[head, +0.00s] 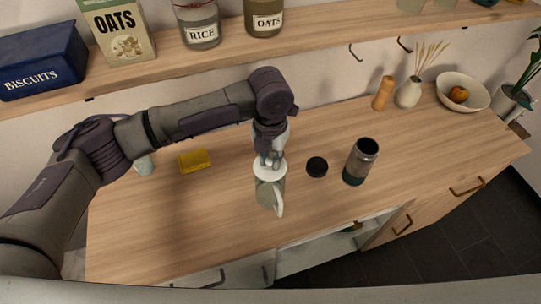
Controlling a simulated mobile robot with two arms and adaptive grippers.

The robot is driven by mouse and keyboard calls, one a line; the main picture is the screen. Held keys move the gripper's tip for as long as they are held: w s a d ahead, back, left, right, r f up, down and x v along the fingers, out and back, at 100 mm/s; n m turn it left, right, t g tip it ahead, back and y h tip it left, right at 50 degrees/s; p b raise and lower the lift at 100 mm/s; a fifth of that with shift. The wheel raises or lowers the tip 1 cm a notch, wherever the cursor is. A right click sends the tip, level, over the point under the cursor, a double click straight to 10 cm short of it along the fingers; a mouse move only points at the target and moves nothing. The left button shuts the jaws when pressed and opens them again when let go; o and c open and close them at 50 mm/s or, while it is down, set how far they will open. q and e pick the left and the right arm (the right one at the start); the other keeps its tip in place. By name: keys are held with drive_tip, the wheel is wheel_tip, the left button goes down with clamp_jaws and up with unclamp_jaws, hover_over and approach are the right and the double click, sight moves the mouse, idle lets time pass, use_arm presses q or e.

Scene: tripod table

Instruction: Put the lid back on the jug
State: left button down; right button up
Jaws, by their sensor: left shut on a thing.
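A pale green jug (270,196) stands on the wooden counter near its front edge, with its handle towards the lower right. The white round lid (261,170) is at the jug's mouth, directly below my left gripper (269,159). My left gripper points down and is shut on the lid. I cannot tell whether the lid rests on the rim or hangs just above it. The gripper and lid hide the jug's opening. My right gripper is not in view.
A black round cap (316,167) and a dark flask (361,162) stand right of the jug. A yellow sponge (194,161) lies to the left. A wooden mill (383,93), reed vase (408,93) and fruit bowl (463,93) stand back right. A shelf (330,38) overhangs the counter.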

use_arm(q)
drive_tip(key=c, duration=0.9)
unclamp_jaws()
drive_tip(key=shift+c, duration=0.2)
drive_tip(key=shift+o, duration=0.3)
drive_tip(key=o, duration=0.4)
drive_tip(key=shift+r, duration=0.1)
drive_tip(key=shift+r+p, duration=3.35)
drive_tip(key=shift+r, duration=0.05)
